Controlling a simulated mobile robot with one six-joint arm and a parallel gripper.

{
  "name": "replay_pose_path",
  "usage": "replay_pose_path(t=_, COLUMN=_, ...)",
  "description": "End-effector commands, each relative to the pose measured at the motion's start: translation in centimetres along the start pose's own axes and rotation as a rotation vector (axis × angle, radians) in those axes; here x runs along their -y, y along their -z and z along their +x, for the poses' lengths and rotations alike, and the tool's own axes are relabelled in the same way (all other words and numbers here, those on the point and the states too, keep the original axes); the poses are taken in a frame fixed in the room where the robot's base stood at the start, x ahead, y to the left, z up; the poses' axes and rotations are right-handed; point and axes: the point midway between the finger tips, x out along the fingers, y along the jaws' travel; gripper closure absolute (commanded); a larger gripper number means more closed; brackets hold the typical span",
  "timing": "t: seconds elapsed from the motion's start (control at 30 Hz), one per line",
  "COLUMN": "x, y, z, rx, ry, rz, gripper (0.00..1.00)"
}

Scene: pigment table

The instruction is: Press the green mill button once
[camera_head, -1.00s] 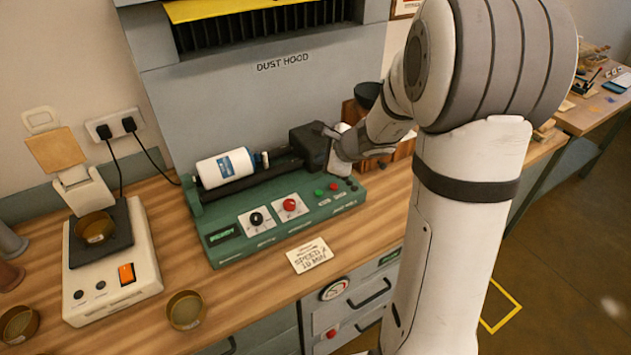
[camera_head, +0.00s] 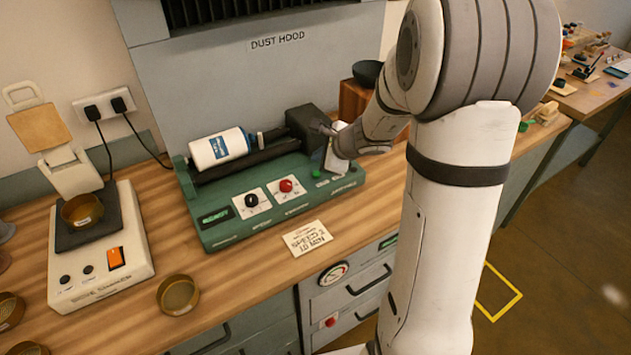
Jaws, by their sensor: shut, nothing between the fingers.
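The green mill (camera_head: 262,214) stands on the wooden bench with a white jar (camera_head: 218,148) lying on its rollers. Its small green button (camera_head: 316,173) shows near the right end of the panel. My gripper (camera_head: 333,171) is shut and empty, with its tips low over the panel just right of the green button. I cannot tell whether the tips touch the panel. The gripper hides the small red button beside it. A larger red knob (camera_head: 286,185) and a black dial (camera_head: 251,200) sit further left.
The dust hood (camera_head: 290,75) rises behind the mill. A paper note (camera_head: 307,238) lies in front. A dark bowl (camera_head: 367,73) is behind my arm.

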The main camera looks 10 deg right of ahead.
Motion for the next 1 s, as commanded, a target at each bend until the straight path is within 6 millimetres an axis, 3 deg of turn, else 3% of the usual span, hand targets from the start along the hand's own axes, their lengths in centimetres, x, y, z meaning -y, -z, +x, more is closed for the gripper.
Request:
replay_pose_path(t=0.03, x=-0.7, y=0.7, z=1.0, rx=0.000, ry=0.000, rz=0.001, gripper=1.00)
replay_pose_path(t=0.23, x=-1.4, y=1.5, z=2.0, rx=0.000, ry=0.001, rz=0.001, gripper=1.00)
replay_pose_path(t=1.0, x=-1.4, y=1.5, z=1.9, rx=-0.001, ry=0.002, rz=0.002, gripper=1.00)
